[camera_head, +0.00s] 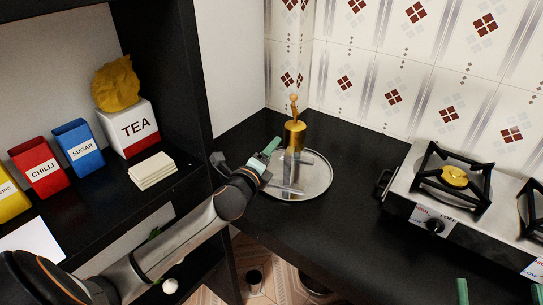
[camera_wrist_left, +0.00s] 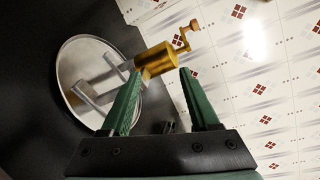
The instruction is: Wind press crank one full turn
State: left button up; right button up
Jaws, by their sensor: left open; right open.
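The press has a brass cylinder (camera_head: 294,134) on grey supports above a round silver tray (camera_head: 318,182) on the black counter. Its small crank (camera_head: 294,103) stands up from the cylinder top. My left gripper (camera_head: 266,155) is open just left of the press. In the left wrist view the brass cylinder (camera_wrist_left: 157,59) lies beyond the open green fingers (camera_wrist_left: 160,74), with one fingertip overlapping its lower edge. The crank (camera_wrist_left: 188,35) shows to its upper right, clear of the fingers. I cannot tell whether anything touches. My right gripper (camera_head: 500,290) is open and empty at the bottom right, only its fingertips in view.
A stove (camera_head: 460,205) with black grates stands on the counter to the right. A black shelf (camera_head: 110,205) at left holds a tea box (camera_head: 132,128), spice boxes and pale squares (camera_head: 152,170). Patterned tiles (camera_head: 400,60) back the counter. Counter between tray and stove is clear.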

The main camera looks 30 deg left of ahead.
pick_arm(q)
jog(key=shift+s+d+f+m+g+h+p, duration=0.1)
jog(key=shift+s+d+f+m+h+p, duration=0.25)
jog(key=shift+f+m, duration=0.3)
jog(key=shift+s+d+f+m+g+h+p, duration=0.1)
jog(key=shift+s+d+f+m+h+p, duration=0.3)
jog(key=shift+m, duration=0.35)
jog(key=shift+s+d+f+m+g+h+p, duration=0.15)
jog(key=shift+s+f+m+p, duration=0.2)
jog(key=shift+f+m, duration=0.35)
pick_arm(e)
jog(key=shift+w+r, duration=0.15)
jog(key=shift+r, duration=1.35)
